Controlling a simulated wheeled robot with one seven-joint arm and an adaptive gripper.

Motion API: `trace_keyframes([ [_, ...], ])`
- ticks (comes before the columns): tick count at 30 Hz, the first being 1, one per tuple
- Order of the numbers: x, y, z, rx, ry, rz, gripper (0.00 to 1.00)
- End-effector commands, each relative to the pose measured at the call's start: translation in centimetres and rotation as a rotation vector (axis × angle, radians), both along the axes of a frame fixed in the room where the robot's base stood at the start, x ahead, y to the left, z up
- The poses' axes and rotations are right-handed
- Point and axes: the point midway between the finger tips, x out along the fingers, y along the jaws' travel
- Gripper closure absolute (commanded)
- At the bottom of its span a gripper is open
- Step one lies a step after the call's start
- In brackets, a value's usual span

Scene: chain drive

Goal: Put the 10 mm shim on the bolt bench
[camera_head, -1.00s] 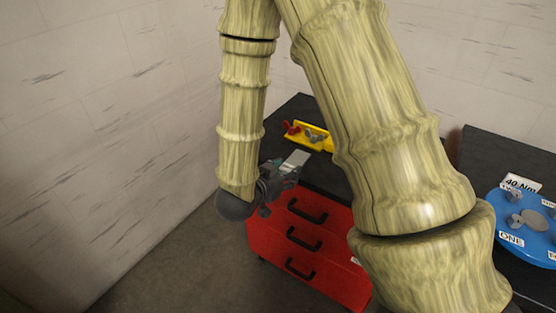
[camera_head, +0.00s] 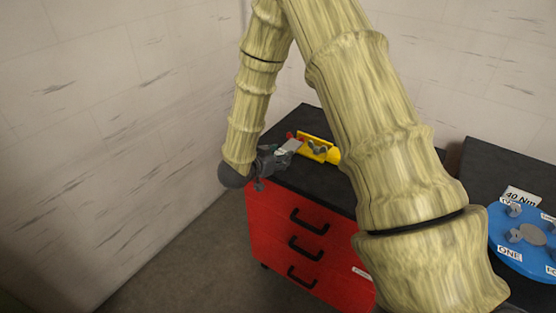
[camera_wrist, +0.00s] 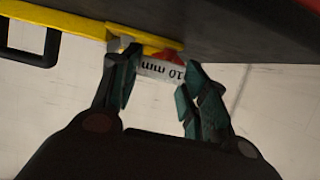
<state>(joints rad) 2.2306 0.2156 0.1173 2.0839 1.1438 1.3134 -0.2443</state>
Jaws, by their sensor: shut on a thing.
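The 10 mm shim (camera_wrist: 160,70) is a light grey plate with the label "10 mm", upside down in the wrist view. My gripper (camera_wrist: 155,80) is shut on it, with a finger at each side. In the head view the shim (camera_head: 290,146) shows as a pale plate at the tip of my gripper (camera_head: 276,157), which is over the left edge of a black-topped red drawer bench (camera_head: 310,184). I cannot tell whether the shim touches anything. No label in view says which bench is the bolt bench.
A yellow holder (camera_head: 328,153) with red and grey pieces stands on the drawer bench, just beyond the shim. A second dark bench (camera_head: 487,160) at right bears a blue disc (camera_head: 515,263) with grey bolts and a "40 Nm" sign (camera_head: 521,197). Walls stand close behind and left.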

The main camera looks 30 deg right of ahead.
Motion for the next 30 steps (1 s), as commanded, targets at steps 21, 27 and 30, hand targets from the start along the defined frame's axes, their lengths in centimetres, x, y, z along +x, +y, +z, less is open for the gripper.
trace_keyframes([
  [21, 1.3, -0.5, -3.6, -0.002, -0.001, 0.001, 0.92],
  [27, 1.2, -0.5, -3.6, -0.002, -0.001, 0.001, 0.92],
  [30, 1.2, -0.5, -3.8, -0.002, 0.0, 0.001, 0.92],
])
